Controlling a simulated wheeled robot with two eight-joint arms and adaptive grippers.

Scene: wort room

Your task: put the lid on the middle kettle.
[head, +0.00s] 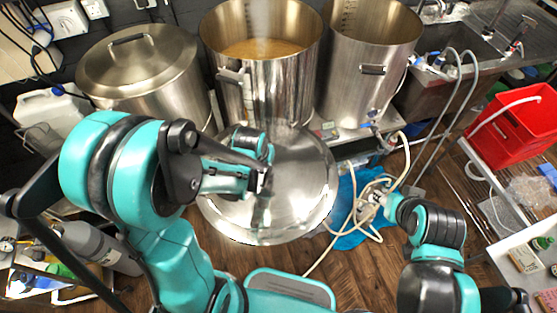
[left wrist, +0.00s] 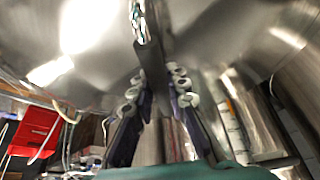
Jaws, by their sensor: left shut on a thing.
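The middle kettle (head: 262,90) is a tall open steel pot with tan liquid inside and steam over it. A round shiny steel lid (head: 305,185) hangs in front of it, nearer to me and lower than its rim. My left gripper (head: 264,182) is shut on the lid's handle, which shows between the fingers in the left wrist view (left wrist: 155,85). The lid's underside edge and the kettle's lower front are partly hidden. My right gripper (head: 378,206) is at the right of the lid, apart from it, over a blue cloth and hose; its fingers are unclear.
The left kettle (head: 140,65) wears its own lid. The right kettle (head: 368,60) stands open close beside the middle one. A pale hose (head: 400,160) loops over a blue cloth (head: 350,225). A sink and a red crate (head: 520,120) are at the right.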

